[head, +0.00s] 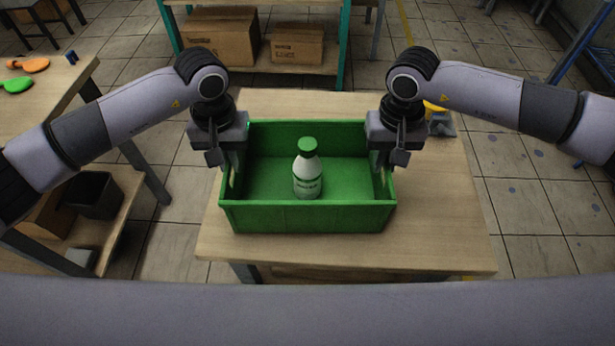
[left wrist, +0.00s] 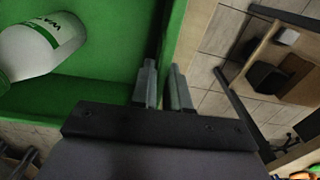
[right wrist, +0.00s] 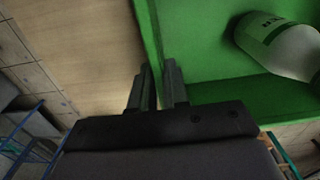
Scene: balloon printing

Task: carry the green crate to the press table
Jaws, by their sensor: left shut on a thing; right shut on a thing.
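The green crate (head: 307,217) is on or just above a wooden table in the middle of the head view; I cannot tell if its base touches. A white bottle with a green cap (head: 307,175) stands upright inside it. My left gripper (head: 234,165) is shut on the crate's left side wall, and its fingers straddle the wall in the left wrist view (left wrist: 164,88). My right gripper (head: 381,162) is shut on the right side wall, with fingers on both sides of it in the right wrist view (right wrist: 158,88). The gripped parts of the walls are hidden.
The wooden table (head: 447,230) has bare room right of the crate. A yellow and grey item (head: 438,120) lies at its back right. Another table (head: 55,90) with orange and green balloon shapes is at the left. A shelf with cardboard boxes (head: 222,40) stands behind.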

